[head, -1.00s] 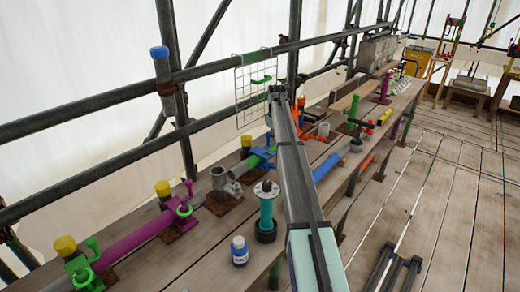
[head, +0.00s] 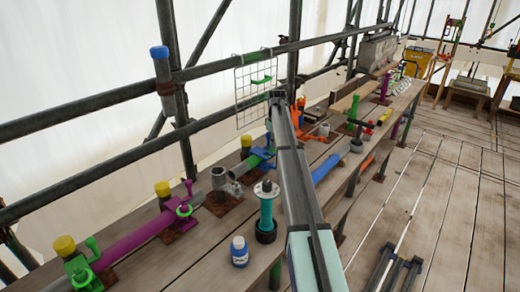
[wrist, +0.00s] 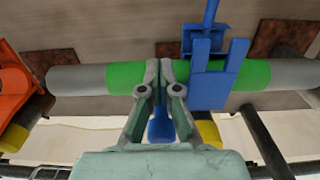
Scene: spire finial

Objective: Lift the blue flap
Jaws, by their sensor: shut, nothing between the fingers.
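A blue clamp-like piece (wrist: 211,78) with two prongs and a handle straddles a green pipe section in the wrist view. It also shows partly in the head view (head: 262,153), left of my arm. I cannot tell which of its parts is the flap. My gripper (wrist: 160,72) is shut and empty, its fingertips over the green section just left of the blue prongs, with a narrow gap between. I cannot tell whether the fingertips touch the pipe. Another blue part (wrist: 161,127) shows between the finger bases. In the head view my arm hides the gripper.
The grey-and-green pipe (wrist: 80,80) runs along the bench. An orange fitting (wrist: 15,85) is at the wrist view's left edge. Yellow caps (wrist: 208,133) stand near the pipe. A teal-and-black tool (head: 266,212) and a blue bottle (head: 239,251) stand on the bench front.

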